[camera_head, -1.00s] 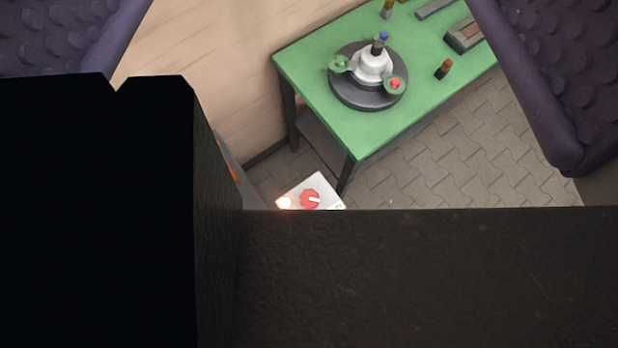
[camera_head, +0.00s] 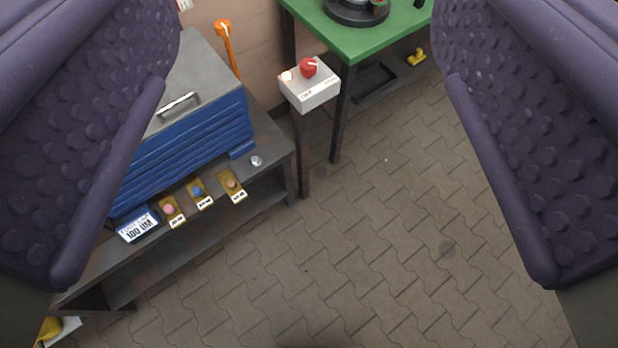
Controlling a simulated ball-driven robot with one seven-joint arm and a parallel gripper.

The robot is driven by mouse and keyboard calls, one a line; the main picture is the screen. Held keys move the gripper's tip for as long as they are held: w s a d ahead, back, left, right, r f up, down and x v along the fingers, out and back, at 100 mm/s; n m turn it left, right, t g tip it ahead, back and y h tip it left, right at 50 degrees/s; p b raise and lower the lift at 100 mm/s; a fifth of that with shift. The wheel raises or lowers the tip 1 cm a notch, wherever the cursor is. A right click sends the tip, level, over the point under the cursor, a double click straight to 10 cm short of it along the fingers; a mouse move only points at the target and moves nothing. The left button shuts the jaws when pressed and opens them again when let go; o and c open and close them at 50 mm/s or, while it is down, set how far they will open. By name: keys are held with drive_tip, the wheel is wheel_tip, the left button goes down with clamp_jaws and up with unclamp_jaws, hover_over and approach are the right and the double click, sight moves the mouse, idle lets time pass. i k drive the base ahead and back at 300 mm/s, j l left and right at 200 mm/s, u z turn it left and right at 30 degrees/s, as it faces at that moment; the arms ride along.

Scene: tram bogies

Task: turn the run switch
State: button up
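The run switch is a red round knob (camera_head: 308,68) with a white pointer mark, on top of a light grey box (camera_head: 313,93) on a dark post. A small pale lit lamp (camera_head: 287,76) sits left of the knob. The box front has a small printed label, too small to read. My gripper (camera_head: 305,275) shows as two purple, studded fingers at the left and right edges. They are wide open with nothing between them. The switch box lies beyond them, seen in the gap between the fingers, well apart from both.
A green-topped table (camera_head: 365,38) stands behind the box on the right. A dark bench (camera_head: 270,149) on the left bears a blue drawer chest (camera_head: 190,150) and several small tagged items. An orange tool (camera_head: 226,45) stands by the wall. The paved floor (camera_head: 380,250) in front is clear.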

sight(308, 67)
drive_tip(key=i, duration=1.75)
